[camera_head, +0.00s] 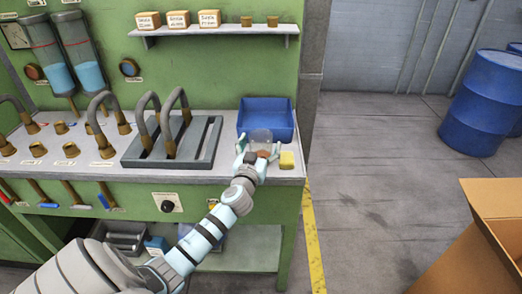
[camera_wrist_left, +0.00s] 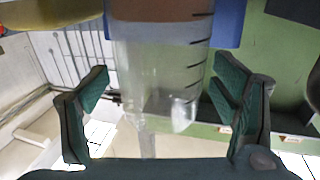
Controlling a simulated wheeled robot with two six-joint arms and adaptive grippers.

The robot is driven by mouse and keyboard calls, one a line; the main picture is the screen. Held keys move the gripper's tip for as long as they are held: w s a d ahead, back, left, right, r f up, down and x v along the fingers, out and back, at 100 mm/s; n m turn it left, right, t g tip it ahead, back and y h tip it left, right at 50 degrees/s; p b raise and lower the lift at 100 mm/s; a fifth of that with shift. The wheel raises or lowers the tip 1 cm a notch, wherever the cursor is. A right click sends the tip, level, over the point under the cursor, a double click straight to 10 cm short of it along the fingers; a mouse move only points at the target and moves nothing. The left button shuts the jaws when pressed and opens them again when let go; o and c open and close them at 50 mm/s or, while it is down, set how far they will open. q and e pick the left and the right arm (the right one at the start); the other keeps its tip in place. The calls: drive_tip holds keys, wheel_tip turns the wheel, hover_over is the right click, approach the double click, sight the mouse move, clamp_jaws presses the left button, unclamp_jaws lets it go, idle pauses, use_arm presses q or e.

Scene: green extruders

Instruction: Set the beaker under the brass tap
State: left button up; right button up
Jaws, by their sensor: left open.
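The clear beaker (camera_head: 261,136) stands at the right end of the grey counter, in front of a blue bin. My left gripper (camera_head: 257,150) is at the beaker with its fingers apart on either side of it. In the left wrist view the beaker (camera_wrist_left: 160,75) with dark measuring marks shows between the two green fingers (camera_wrist_left: 165,100), with gaps visible on both sides. Several curved grey spouts with brass-coloured bases (camera_head: 123,125) stand on the counter to the left; I cannot tell which is the brass tap. My right gripper is not in view.
A grey slotted rack (camera_head: 208,147) stands to the left. A shelf (camera_head: 220,31) with small boxes hangs above. Blue drums (camera_head: 482,98) and a cardboard box (camera_head: 490,232) are at right.

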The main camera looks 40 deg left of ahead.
use_arm(q)
drive_tip(key=shift+w+a+f, duration=0.2)
drive_tip(key=shift+w, duration=0.2)
drive_tip(key=shift+r, duration=0.15)
drive_tip(key=c, duration=1.5)
